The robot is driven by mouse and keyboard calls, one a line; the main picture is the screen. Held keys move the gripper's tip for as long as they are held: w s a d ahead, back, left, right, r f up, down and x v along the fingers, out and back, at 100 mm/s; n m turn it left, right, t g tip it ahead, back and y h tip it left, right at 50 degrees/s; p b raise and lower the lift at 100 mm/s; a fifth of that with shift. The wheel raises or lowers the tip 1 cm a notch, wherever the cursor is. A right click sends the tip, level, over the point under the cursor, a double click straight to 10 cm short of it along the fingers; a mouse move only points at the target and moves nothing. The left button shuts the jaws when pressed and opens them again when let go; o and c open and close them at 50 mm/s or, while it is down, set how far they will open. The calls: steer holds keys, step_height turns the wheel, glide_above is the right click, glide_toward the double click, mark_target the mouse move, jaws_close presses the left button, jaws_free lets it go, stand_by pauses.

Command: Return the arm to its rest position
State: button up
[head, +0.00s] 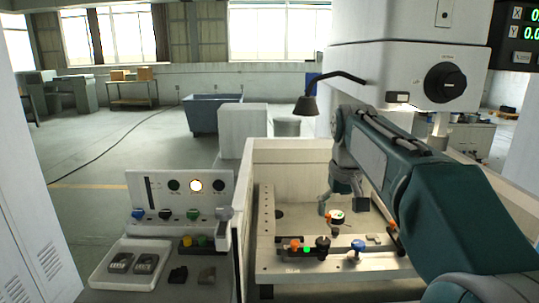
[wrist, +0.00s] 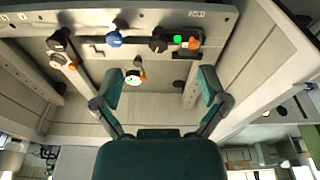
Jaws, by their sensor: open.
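My arm reaches in from the right in the head view, over the pale machine tank (head: 290,152). My gripper (head: 343,203) hangs low inside the tank, above its work table. In the wrist view my gripper (wrist: 158,90) has its two fingers spread wide, with nothing held between them. A small round gauge with an orange part (head: 336,216) sits just below the gripper. It also shows between the fingers in the wrist view (wrist: 135,77). I cannot tell the exact gap between gripper and gauge.
A fixture bar with orange, black and blue knobs (head: 322,250) runs along the tank front. The machine head with a black dial (head: 445,82) and a lamp (head: 307,104) stand close to my arm. A control panel (head: 180,197) and white tray (head: 105,265) are left. Open floor lies behind.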

steer(key=s+f+t, duration=0.1)
steer(key=s+f, duration=0.2)
steer(key=s, duration=0.5)
steer(key=s+f+t, duration=0.1)
steer(key=s+f, duration=0.3)
steer(key=s, duration=0.5)
steer(key=s+f+m+t, duration=0.1)
steer(key=s+f, duration=0.3)
steer(key=s, duration=0.4)
steer(key=shift+s+f+t, duration=0.2)
steer(key=shift+s+t, duration=0.15)
steer(key=shift+t, duration=0.05)
